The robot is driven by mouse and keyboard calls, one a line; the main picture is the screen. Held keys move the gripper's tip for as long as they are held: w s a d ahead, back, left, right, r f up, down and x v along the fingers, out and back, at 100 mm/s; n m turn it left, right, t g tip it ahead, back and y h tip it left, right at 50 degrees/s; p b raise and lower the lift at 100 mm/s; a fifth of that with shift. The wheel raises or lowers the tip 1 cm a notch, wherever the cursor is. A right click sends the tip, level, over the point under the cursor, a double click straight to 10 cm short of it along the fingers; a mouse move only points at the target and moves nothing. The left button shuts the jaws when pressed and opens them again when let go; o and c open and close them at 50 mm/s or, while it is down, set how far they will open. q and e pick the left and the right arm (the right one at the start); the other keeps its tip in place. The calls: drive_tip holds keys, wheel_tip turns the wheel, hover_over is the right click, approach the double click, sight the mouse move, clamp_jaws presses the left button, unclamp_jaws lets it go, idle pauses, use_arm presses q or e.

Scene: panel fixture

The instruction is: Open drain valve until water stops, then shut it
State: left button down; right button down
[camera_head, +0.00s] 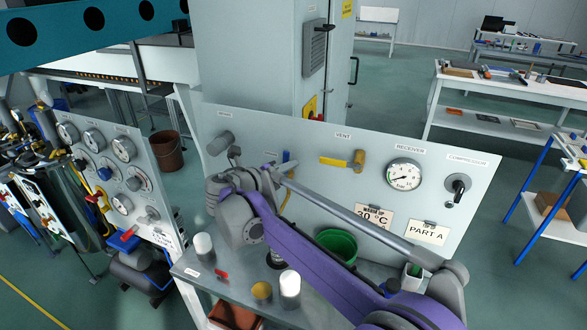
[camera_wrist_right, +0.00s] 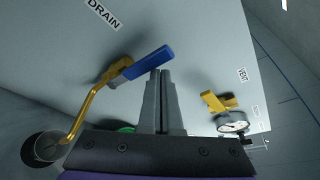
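The drain valve has a blue lever handle (camera_wrist_right: 148,62) and a bent brass pipe (camera_wrist_right: 88,100) on the grey panel, below the DRAIN label (camera_wrist_right: 101,14) in the right wrist view. In the head view a bit of the blue handle (camera_head: 286,157) shows behind my right arm, which hides most of the valve. My right gripper (camera_wrist_right: 161,74) has its two fingers together, tips close beside the blue handle near its free end. Nothing shows between them, and I cannot tell whether they touch the handle. No water stream is visible. My left gripper is not in view.
A yellow vent valve (camera_head: 343,161), a receiver gauge (camera_head: 404,175) and a black compressor knob (camera_head: 457,188) sit right on the panel. A green bucket (camera_head: 337,243) stands below. White cylinders (camera_head: 290,283) stand on the bench. A gauge panel (camera_head: 110,170) is at left.

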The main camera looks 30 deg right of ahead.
drive_tip(key=shift+w+a+r, duration=0.2)
drive_tip(key=shift+w+a, duration=0.05)
drive_tip(key=shift+w, duration=0.05)
idle(0.5)
